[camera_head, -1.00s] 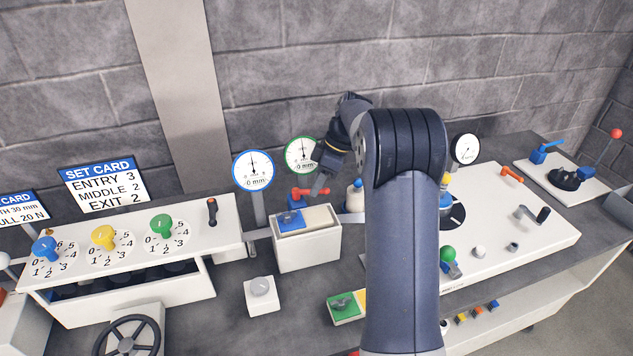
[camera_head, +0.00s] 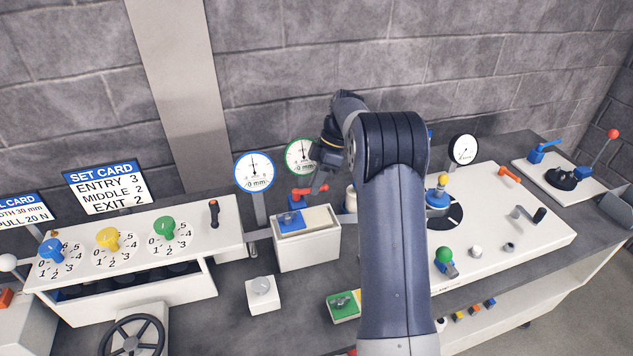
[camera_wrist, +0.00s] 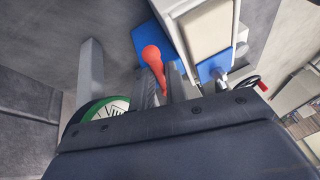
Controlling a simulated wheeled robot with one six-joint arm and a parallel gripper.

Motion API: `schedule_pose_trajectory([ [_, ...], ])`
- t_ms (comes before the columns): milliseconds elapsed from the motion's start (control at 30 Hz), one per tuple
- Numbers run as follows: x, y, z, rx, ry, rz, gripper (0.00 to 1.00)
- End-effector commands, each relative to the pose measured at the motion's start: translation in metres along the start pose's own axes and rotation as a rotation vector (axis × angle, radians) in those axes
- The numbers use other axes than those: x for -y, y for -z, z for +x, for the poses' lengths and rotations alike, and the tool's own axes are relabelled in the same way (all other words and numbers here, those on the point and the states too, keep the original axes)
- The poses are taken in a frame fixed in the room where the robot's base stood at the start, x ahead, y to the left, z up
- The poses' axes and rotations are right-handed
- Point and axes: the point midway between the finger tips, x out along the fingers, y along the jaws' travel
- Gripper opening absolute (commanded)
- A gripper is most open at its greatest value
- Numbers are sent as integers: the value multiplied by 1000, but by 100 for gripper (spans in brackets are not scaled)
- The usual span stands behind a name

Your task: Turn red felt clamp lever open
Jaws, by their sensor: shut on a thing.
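The red felt clamp lever (camera_head: 304,192) stands at the back of the white box with a blue pad (camera_head: 291,220). In the wrist view the lever (camera_wrist: 153,58) has a round red knob and a tapering arm that runs between my fingers. My gripper (camera_head: 317,188) reaches down to the lever from above and behind. In the wrist view my gripper (camera_wrist: 163,88) is shut on the lever's narrow part, with the knob sticking out beyond the fingers. The lever's pivot is hidden.
A green-rimmed dial (camera_head: 301,155) stands close behind my gripper, and a blue-rimmed dial (camera_head: 254,171) stands to its left. A white bottle-like part (camera_head: 351,198) is just right of the box.

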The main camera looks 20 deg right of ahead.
Motion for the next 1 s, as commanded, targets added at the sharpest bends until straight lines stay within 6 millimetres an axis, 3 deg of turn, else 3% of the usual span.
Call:
schedule_pose_trajectory([
  [267,0,0,0,0,-1,1,35],
  [567,0,0,-3,-1,-2,1,36],
  [667,-1,0,-12,-1,-3,1,36],
  [1000,-1,0,-75,0,-4,1,36],
])
